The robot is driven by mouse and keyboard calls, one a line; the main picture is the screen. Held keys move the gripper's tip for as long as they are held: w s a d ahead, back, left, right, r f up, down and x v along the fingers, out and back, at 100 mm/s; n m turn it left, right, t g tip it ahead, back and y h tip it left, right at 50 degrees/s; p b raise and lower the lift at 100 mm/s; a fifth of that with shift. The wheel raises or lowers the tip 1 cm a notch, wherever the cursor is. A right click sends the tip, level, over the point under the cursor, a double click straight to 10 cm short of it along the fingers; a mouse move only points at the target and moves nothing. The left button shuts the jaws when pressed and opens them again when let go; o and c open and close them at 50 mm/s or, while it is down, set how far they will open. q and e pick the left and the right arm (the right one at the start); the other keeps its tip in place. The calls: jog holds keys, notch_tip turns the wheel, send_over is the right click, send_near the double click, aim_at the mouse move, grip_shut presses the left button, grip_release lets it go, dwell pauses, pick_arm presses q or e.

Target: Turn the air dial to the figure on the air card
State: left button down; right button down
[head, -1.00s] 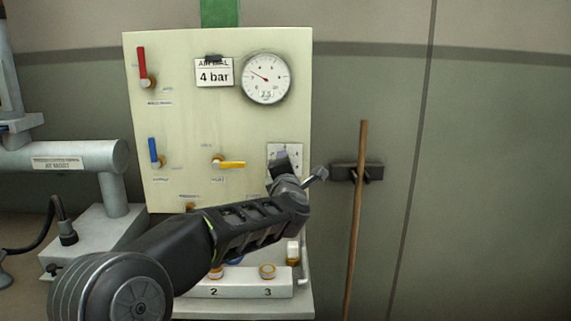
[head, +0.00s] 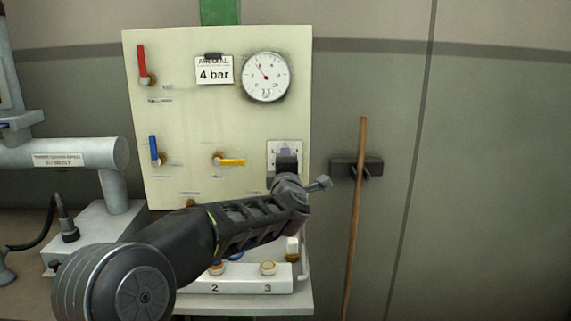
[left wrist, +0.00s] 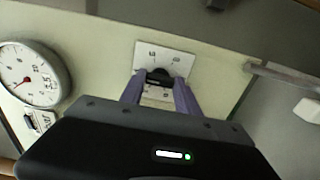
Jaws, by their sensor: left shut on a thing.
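The air card (head: 214,71) is clipped at the top of the cream panel and reads 4 bar. The round pressure gauge (head: 266,77) is beside it, its red needle pointing up and left. It also shows in the left wrist view (left wrist: 33,78). The air dial is a black knob (left wrist: 158,75) on a white scale plate (left wrist: 165,57) at the panel's lower right; in the head view its plate (head: 272,147) is partly hidden by my gripper. My left gripper (head: 287,160) is shut on the knob, a finger on each side (left wrist: 160,90). My right gripper is out of view.
The panel also carries a red lever (head: 142,62), a blue lever (head: 154,150) and a yellow lever (head: 230,162). A numbered white block (head: 240,284) sits below. A wooden pole (head: 357,215) stands in a wall holder to the right.

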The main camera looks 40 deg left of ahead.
pick_arm(q)
jog(key=c, duration=0.9)
grip_release()
jog(key=b+v, duration=0.1)
jog(key=v, duration=0.6)
jog(key=shift+s+d, duration=0.3)
